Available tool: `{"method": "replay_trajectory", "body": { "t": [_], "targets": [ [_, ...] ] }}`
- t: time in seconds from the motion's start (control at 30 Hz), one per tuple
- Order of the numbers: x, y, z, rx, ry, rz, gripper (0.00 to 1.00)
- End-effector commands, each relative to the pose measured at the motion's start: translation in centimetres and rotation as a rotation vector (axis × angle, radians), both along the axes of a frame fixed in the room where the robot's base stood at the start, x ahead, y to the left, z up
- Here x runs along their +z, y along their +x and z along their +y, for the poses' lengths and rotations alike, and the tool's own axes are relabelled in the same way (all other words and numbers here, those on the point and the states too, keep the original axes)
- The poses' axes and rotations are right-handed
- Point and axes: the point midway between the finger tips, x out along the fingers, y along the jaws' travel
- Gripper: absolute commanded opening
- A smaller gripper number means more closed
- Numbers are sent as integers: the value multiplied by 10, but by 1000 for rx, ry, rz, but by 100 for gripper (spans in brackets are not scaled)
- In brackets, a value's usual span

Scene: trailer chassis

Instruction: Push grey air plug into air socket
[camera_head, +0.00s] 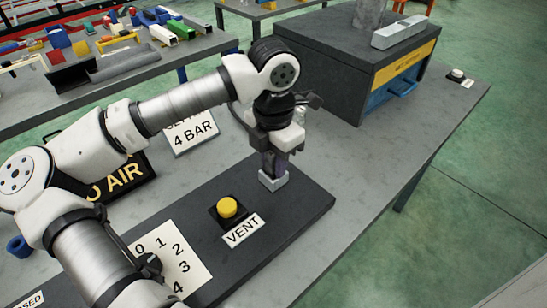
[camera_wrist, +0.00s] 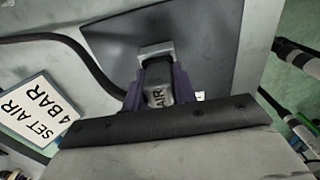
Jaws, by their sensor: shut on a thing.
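My gripper (camera_head: 275,164) points down over the far right end of the dark panel. In the wrist view my gripper's purple fingers (camera_wrist: 159,90) are shut on the grey air plug (camera_wrist: 157,94), which bears the letters AIR. The air socket looks to be the light grey block (camera_head: 273,181) on the panel, directly below the fingertips; it also shows in the wrist view (camera_wrist: 156,50) just beyond the plug. The plug's front end meets or nearly meets the block; I cannot tell how deep it sits. The fingers hide most of the plug in the head view.
The dark panel (camera_head: 305,205) carries a yellow VENT button (camera_head: 227,207) and a numbered dial plate (camera_head: 183,262). A SET AIR 4 BAR sign (camera_wrist: 38,110) lies left. A black hose (camera_wrist: 85,58) runs near the plug. A large dark box (camera_head: 335,60) stands behind.

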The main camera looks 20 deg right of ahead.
Motion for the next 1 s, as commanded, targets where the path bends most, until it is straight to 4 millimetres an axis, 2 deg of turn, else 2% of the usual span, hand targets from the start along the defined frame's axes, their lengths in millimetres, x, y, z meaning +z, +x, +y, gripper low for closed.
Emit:
{"method": "replay_trajectory", "body": {
  "t": [0.2, 0.23, 0.4, 0.8, 0.87, 1.0],
  "targets": [
    [-4, 0, 0, 1, 0, 0, 1],
    [-3, 0, 0, 1, 0, 0, 30],
    [-3, 0, 0, 1, 0, 0, 49],
    [4, 1, 0, 1, 0, -2, 49],
    [13, 1, 0, 2, -1, -3, 49],
    [42, 1, 0, 3, -1, -4, 49]
  ]
}}
